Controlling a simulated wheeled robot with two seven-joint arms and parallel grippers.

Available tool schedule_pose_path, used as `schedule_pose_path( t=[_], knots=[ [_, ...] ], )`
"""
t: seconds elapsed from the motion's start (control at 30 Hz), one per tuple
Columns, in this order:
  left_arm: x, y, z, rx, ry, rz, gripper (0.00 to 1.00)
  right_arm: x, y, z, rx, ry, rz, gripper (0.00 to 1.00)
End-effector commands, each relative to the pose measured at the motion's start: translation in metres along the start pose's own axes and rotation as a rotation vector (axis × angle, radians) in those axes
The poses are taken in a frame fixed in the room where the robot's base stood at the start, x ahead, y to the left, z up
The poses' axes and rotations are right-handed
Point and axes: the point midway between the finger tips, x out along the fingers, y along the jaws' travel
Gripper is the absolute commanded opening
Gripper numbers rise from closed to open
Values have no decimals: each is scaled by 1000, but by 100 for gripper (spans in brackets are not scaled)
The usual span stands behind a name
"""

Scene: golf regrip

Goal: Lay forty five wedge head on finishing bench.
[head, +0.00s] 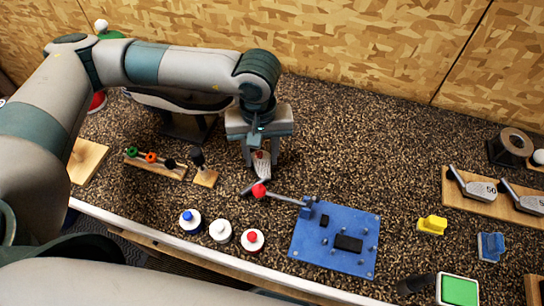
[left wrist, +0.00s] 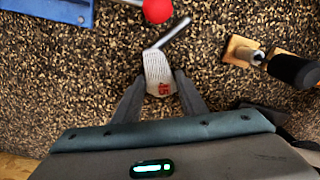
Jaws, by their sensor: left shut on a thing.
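The forty five wedge head (head: 262,167) is a small grey grooved clubhead with a short dark hosel. In the left wrist view the head (left wrist: 157,70) shows a red "45" and lies between the two fingertips. My left gripper (head: 262,158) is shut on it, pointing down, low over the dark speckled bench top (head: 380,140). I cannot tell whether the head touches the bench top. In the left wrist view the gripper (left wrist: 160,88) has a finger on each side of the head. My right gripper is not in view.
A lever's red ball (head: 259,191) is close by, joined to a blue plate (head: 330,258). Racked grips (head: 155,165) stand left; capped pots (head: 221,230) stand in front. A wooden rack (head: 480,200) holds other heads at right. The bench behind the blue plate is clear.

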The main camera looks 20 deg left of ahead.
Motion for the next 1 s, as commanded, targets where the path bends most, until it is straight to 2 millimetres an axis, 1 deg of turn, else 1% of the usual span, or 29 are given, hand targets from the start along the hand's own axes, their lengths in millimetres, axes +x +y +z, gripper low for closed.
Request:
schedule_pose_path(
  t=[0.03,0.2,0.3,0.43,0.67,0.83,0.87,0.9,0.93,1.0],
  knots=[
    [-6,7,4,4,-2,0,16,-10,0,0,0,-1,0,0],
    [-5,27,12,3,-2,0,16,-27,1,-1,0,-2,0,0],
    [4,25,11,-1,-2,-1,16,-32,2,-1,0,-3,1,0],
    [10,25,10,-1,0,0,16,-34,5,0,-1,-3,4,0],
    [11,25,10,0,1,1,16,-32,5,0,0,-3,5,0],
    [14,25,10,0,1,1,16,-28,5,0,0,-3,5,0],
    [14,25,10,0,1,0,40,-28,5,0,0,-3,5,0],
    [13,25,10,0,0,0,50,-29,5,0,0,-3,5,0],
    [13,25,10,0,0,0,57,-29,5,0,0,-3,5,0],
    [13,25,10,0,0,0,57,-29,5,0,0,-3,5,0]
  ],
)
